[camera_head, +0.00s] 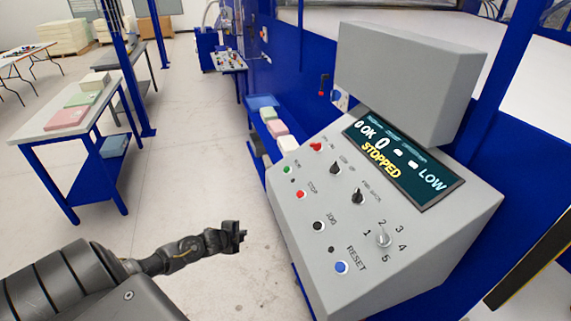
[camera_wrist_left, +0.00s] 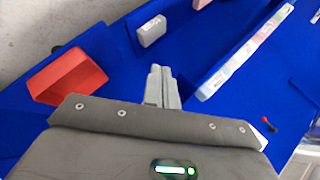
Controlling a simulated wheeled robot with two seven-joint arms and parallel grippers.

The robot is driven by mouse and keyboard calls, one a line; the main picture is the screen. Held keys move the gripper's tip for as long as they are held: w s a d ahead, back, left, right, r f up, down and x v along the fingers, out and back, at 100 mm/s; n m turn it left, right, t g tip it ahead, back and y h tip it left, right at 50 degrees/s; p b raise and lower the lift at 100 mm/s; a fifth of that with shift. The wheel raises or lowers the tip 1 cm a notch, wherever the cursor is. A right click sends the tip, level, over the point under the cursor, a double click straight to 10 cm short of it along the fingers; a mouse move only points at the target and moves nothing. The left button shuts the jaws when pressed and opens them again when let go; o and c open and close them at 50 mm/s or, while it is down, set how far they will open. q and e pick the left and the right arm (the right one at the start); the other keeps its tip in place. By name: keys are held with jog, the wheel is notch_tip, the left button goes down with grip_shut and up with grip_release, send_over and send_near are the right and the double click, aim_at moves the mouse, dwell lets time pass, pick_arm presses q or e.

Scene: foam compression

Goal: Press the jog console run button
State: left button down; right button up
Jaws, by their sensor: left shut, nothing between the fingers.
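The jog console (camera_head: 305,249) is a grey sloped box on the right of the head view. Its green run button (camera_head: 286,169) is at the upper left of the panel, above the red stop button (camera_head: 299,194). The display (camera_head: 400,160) reads STOPPED. My left gripper (camera_head: 243,236) is shut and empty, left of the console, apart from it and lower in the picture than the run button. In the left wrist view its closed fingers (camera_wrist_left: 161,85) point over blue surfaces, and the console is not recognisable there. My right gripper is not in view.
A black jog button (camera_head: 318,226), blue reset button (camera_head: 341,267), black selector knobs (camera_head: 335,168) and a red knob (camera_head: 316,146) share the panel. A blue-legged table (camera_head: 42,128) with foam blocks stands left. Open floor (camera_head: 190,170) lies between. The wrist view shows a red tray (camera_wrist_left: 68,76).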

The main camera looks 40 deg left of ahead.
pick_arm(q)
jog(key=w+r+m+t+h+p, duration=0.1)
jog(key=w+r+m, duration=0.15)
jog(key=r, duration=0.65)
jog(key=w+r+m+t+p, duration=0.15)
jog(key=w+r, duration=0.25)
jog(key=r, duration=0.6)
jog(key=m+t+h+p, duration=0.2)
jog(key=m, duration=0.5)
send_near(287, 169)
jog(key=w+a+r, duration=0.3)
jog(key=r, duration=0.5)
jog(key=shift+f, duration=0.2)
jog(key=shift+a, duration=0.1)
jog(key=w+f+b, duration=0.1)
jog(key=f, duration=0.1)
jog(key=d+f+b, duration=0.1)
jog(key=f+b, duration=0.1)
jog(key=w+d+f+b, duration=0.1)
jog(key=f, duration=0.1)
jog(key=shift+w, duration=0.35)
jog(key=shift+w+d+f+b, duration=0.25)
jog(key=shift+w+f+b, duration=0.15)
jog(key=shift+f+b, duration=0.4)
jog(key=shift+w, duration=0.1)
